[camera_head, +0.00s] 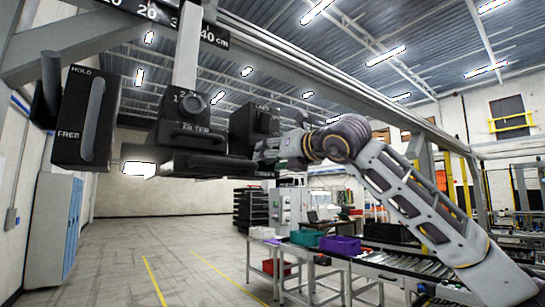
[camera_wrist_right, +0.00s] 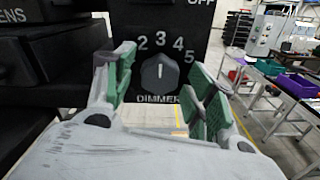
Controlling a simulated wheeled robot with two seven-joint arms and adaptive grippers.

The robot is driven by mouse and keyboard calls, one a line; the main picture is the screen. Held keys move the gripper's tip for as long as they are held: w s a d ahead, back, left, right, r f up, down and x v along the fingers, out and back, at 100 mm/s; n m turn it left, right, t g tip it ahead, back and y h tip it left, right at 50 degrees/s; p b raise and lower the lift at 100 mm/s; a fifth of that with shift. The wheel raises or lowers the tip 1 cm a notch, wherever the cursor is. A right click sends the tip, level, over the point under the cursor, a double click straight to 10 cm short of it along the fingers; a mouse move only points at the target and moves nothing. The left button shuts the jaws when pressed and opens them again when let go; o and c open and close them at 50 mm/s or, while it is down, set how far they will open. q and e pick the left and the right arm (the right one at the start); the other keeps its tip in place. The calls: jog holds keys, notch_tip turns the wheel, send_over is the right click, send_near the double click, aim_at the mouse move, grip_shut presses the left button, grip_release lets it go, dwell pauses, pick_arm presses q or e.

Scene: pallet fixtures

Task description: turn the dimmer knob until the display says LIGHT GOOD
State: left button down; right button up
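The dimmer knob (camera_wrist_right: 159,73) is a round dark knob on a black panel, above the word DIMMER, with numbers around it. Its pale mark points roughly up, near 3. My right gripper (camera_wrist_right: 163,82) is open, its green-padded fingers left and right of the knob with gaps on both sides; I cannot tell how deep they reach. In the head view my right gripper (camera_head: 270,150) is at the black dimmer box (camera_head: 253,122), and its fingers are hard to make out. No display reading LIGHT GOOD can be seen. My left gripper is not in view.
Left of the dimmer box hang a black FILTER unit (camera_head: 190,132) with a knob and a HOLD/FREE box (camera_head: 85,117) with a handle. A beam with a centimetre scale (camera_head: 160,14) runs above. Below are open floor (camera_head: 150,250) and a purple bin (camera_head: 340,245) on a bench.

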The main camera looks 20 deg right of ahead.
jog(key=c, duration=0.9)
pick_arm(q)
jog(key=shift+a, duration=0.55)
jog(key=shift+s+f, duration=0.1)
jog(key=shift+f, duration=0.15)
pick_arm(e)
jog(key=shift+n, duration=0.5)
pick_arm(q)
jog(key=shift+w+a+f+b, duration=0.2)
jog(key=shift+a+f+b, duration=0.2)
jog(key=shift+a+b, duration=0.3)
pick_arm(e)
jog(key=n, duration=0.4)
jog(key=shift+n, duration=0.3)
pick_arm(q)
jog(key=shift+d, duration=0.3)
pick_arm(e)
jog(key=o, duration=1)
